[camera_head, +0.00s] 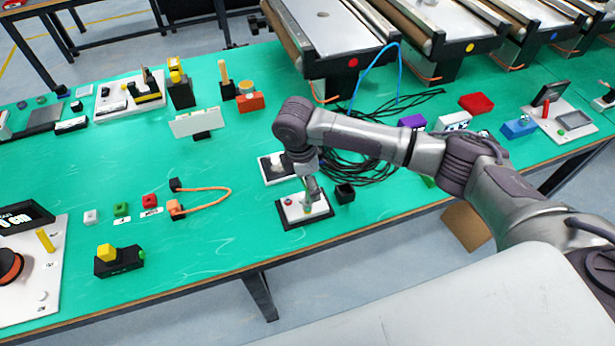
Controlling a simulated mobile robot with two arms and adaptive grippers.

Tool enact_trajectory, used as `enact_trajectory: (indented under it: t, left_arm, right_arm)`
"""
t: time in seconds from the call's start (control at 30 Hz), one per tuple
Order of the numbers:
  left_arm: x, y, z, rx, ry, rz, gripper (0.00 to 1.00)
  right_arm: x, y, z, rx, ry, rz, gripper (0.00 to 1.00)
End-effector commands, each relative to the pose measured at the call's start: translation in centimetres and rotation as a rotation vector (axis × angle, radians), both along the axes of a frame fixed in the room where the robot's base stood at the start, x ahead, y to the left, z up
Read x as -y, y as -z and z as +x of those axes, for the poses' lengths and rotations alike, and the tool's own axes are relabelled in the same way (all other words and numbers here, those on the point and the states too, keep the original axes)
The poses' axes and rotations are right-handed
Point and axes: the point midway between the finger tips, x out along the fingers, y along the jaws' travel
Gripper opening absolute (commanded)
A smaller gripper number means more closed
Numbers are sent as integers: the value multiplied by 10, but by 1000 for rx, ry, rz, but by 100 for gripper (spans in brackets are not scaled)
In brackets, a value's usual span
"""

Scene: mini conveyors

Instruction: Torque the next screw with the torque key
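My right arm comes in from the right, and its gripper (313,190) points down over a small white-topped block on a black base (296,211). The block has a red spot at its left. The fingertips are close to the block's top; I cannot tell whether they touch it or hold anything. No screw or torque key can be made out with certainty. A second white-topped block (267,170) lies just behind, partly hidden by my gripper. A small black box (345,193) stands right of the gripper. My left gripper is not in view.
Black cables (350,165) lie coiled behind my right forearm. An orange cable (225,190) loops at the left, near small green and red blocks. A black holder with a yellow top (119,262) stands front left. Conveyors (340,45) line the back. The table's front middle is clear.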

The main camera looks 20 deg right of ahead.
Motion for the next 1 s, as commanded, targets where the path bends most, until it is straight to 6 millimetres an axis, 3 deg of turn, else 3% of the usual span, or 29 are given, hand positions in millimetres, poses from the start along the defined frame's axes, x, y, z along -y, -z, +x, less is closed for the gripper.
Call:
enact_trajectory:
  t: [0.2,0.53,0.7,1.0]
  left_arm:
    - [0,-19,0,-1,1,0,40]
    - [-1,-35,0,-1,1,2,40]
    - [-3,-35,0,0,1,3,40]
    - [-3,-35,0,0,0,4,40]
  right_arm:
    - [1,-4,0,0,-328,-1,31]
    - [1,-2,0,1,-874,-1,31]
    - [0,-1,1,1,-974,0,31]
    - [0,0,1,1,-974,0,31]
